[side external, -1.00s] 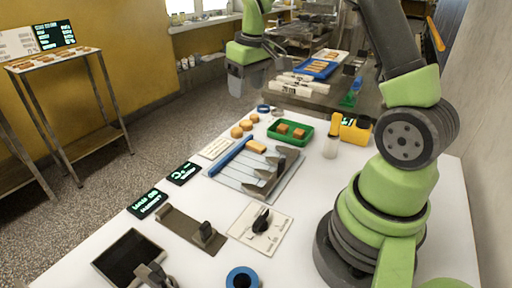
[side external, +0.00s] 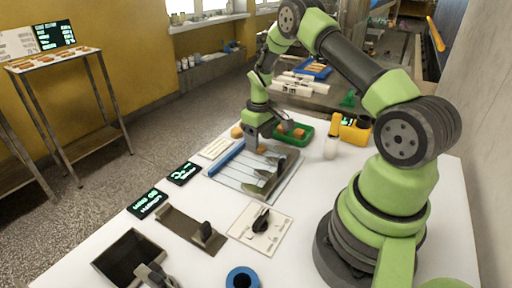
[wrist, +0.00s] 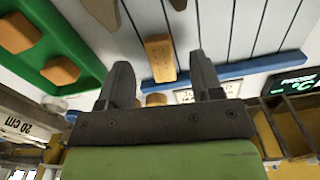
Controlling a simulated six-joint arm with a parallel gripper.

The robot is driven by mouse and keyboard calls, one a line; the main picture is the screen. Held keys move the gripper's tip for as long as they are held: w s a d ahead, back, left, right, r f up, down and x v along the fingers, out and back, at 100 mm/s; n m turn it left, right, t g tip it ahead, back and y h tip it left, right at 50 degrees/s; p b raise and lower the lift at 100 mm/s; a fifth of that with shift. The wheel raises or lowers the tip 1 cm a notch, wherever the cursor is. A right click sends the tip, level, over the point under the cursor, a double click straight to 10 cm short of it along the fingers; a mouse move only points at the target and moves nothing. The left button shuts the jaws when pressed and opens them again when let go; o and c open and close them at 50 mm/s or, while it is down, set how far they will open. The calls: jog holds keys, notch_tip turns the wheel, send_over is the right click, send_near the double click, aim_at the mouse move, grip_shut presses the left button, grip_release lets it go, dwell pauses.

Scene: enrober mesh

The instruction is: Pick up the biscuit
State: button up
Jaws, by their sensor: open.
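The biscuit (wrist: 160,57) is a tan, oblong bar lying on the pale wire mesh (wrist: 228,42) near the blue bar (wrist: 255,68). In the side view it is mostly hidden behind my gripper (side external: 258,147), which is low over the far end of the mesh plate (side external: 232,178). In the wrist view my gripper (wrist: 158,62) is open, with one finger on each side of the biscuit's line and gaps on both sides. I cannot tell how far the fingertips are above the mesh.
A green tray (side external: 306,140) with tan pieces stands just right of my gripper. Dark shapes (side external: 289,154) lie on the mesh's right part. Another tan piece (side external: 236,132) is at left. A yellow device (side external: 354,130) and a pale bottle (side external: 331,147) stand farther right.

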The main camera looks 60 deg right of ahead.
notch_tip(320, 180, down, 2)
jog(key=shift+f, duration=0.1)
jog(key=c, duration=0.8)
jog(key=shift+c, duration=0.2)
